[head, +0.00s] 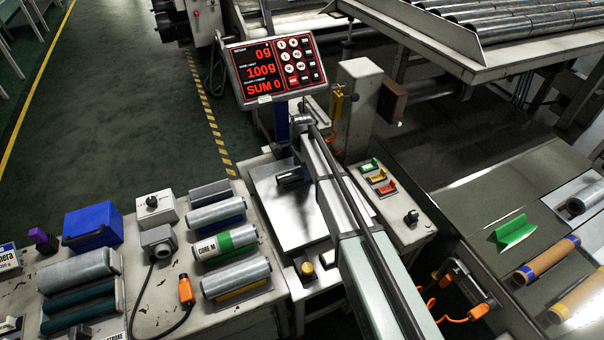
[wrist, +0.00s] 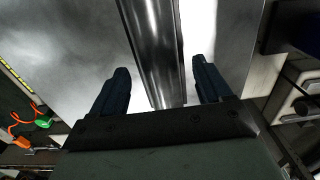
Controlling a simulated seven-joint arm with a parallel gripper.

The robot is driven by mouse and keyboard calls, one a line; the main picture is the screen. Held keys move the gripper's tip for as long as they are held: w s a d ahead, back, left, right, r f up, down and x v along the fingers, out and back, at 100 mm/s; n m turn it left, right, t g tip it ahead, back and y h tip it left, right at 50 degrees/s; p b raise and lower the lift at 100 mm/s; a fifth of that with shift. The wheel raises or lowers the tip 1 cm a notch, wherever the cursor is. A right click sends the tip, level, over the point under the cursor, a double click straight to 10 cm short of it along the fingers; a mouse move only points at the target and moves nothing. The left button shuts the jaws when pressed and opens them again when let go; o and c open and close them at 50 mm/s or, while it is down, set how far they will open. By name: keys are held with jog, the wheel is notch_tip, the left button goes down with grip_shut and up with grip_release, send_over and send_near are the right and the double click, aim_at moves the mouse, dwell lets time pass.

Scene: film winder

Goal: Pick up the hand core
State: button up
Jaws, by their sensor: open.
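My gripper (wrist: 161,70) is open in the wrist view, with its two dark fingers spread on either side of a long shiny metal bar (wrist: 153,35). A gap shows between the bar and each finger, and I cannot tell whether the bar is the hand core. In the head view, a dark part (head: 292,178) that looks like my gripper is over the bare metal weighing plate (head: 270,212), beside a long silver bar (head: 322,175). Nothing in view is clearly labelled as the hand core.
Silver rolls, one marked CORE M (head: 225,243), lie on the left bench near a blue box (head: 92,227). A red-lit display (head: 276,70) stands behind the plate. Two tan rolls (head: 548,258) and a green piece (head: 513,231) lie at right.

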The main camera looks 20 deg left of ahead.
jog(key=shift+f, duration=0.35)
jog(key=shift+c, duration=0.4)
jog(key=c, duration=1.2)
